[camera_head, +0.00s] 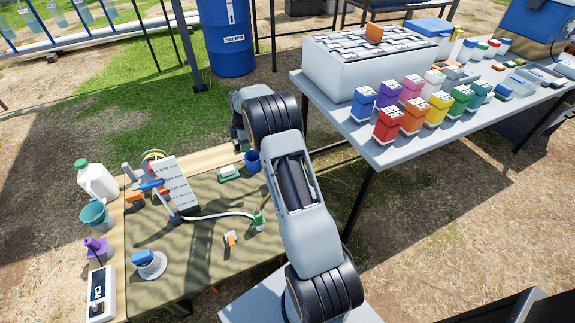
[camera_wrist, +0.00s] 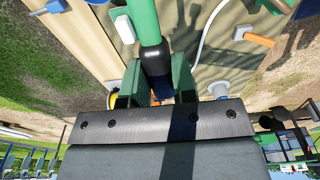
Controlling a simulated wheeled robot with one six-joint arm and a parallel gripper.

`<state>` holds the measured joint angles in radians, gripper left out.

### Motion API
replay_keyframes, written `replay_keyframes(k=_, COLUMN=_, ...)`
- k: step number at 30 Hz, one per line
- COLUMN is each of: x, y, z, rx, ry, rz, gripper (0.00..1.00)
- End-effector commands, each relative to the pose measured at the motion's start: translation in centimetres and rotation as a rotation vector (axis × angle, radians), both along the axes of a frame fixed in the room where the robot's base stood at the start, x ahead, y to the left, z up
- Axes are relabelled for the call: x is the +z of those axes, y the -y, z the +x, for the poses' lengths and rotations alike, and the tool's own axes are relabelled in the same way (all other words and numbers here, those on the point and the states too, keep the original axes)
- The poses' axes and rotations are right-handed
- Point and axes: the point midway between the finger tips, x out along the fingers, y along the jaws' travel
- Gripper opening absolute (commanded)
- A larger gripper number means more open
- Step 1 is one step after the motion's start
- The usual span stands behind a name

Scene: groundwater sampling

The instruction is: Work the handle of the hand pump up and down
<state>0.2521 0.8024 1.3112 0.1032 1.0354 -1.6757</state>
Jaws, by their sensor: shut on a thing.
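In the wrist view, my gripper (camera_wrist: 160,88) is shut on the hand pump's handle, its two dark green fingers on either side of the dark grip (camera_wrist: 155,58). A bright green bar (camera_wrist: 144,22) of the pump runs from the grip to the top edge. The lower end of the grip is hidden between the fingers. In the head view, my arm hides the gripper and most of the pump. A small green part (camera_head: 258,220), seemingly of the pump, shows left of my arm, where a white hose (camera_head: 222,215) ends.
A blue barrel (camera_head: 227,40) stands behind.

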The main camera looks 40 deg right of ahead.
Motion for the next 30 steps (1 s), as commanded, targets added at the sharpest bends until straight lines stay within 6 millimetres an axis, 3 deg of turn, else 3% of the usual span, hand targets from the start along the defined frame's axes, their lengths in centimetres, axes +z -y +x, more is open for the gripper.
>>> replay_keyframes(k=3, x=2.4, y=1.5, z=-0.3, rx=-0.009, ry=0.025, rz=0.120, gripper=0.08)
replay_keyframes(k=15, x=7.1, y=3.8, z=-0.8, rx=-0.006, ry=0.099, rz=0.492, gripper=0.08)
replay_keyframes(k=30, x=7.6, y=3.1, z=-0.7, rx=0.007, ry=0.105, rz=0.535, gripper=0.08)
